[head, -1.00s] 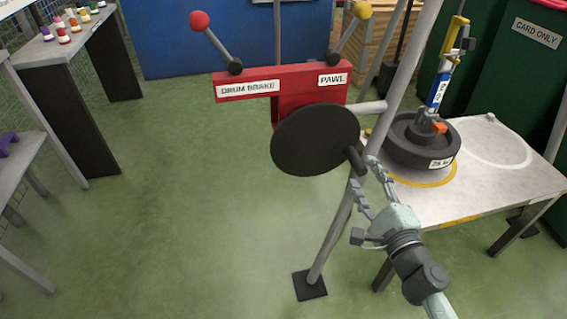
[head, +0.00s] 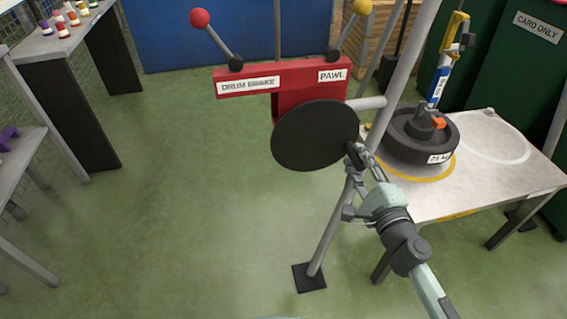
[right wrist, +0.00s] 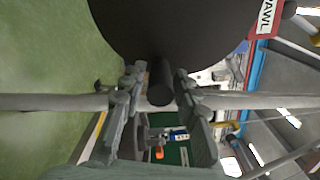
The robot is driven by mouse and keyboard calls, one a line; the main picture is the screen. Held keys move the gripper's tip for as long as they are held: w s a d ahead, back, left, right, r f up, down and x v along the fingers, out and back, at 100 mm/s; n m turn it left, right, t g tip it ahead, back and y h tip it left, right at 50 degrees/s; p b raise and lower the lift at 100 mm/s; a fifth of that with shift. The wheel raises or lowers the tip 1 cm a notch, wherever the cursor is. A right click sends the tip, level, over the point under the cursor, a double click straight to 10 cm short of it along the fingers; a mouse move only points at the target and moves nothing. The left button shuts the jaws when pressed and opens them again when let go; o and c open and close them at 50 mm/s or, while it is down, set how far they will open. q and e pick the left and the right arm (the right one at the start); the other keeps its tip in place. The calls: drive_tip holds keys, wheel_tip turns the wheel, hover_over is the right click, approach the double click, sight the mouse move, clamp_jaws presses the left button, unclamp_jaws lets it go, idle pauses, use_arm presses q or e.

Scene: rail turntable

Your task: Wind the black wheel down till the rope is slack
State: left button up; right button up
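The black wheel (head: 312,137) faces me below the red housing (head: 284,82), with a dark crank handle (right wrist: 160,85) sticking out near its right edge. My right gripper (head: 362,168) is at this handle. The rope itself is not clear. My left gripper is out of view.
A red-knobbed lever (head: 200,18) marked drum brake and a yellow-knobbed lever (head: 362,8) marked pawl stand on the housing. A grey slanted post (head: 330,235) runs beside the wheel. The table (head: 480,190) is at right. Green floor (head: 180,210) is clear at left.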

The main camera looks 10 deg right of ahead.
clamp_jaws()
drive_tip(key=shift+w+d+r+n, duration=0.1)
drive_tip(key=shift+d+r+n, duration=0.05)
drive_tip(key=shift+r+n, duration=0.45)
drive_tip(key=shift+d+r+n, duration=0.15)
drive_tip(key=shift+r+n, duration=0.3)
drive_tip(key=shift+n, duration=0.15)
drive_tip(key=shift+r, duration=0.1)
drive_tip(key=shift+d+r+n, duration=0.1)
drive_tip(key=shift+r+n, duration=0.85)
drive_tip(key=shift+n, duration=0.25)
drive_tip(key=shift+r, duration=0.1)
drive_tip(key=shift+r+n, duration=0.75)
drive_tip(key=shift+n, duration=0.35)
drive_tip(key=shift+a+r, duration=0.1)
drive_tip(key=shift+a, duration=0.1)
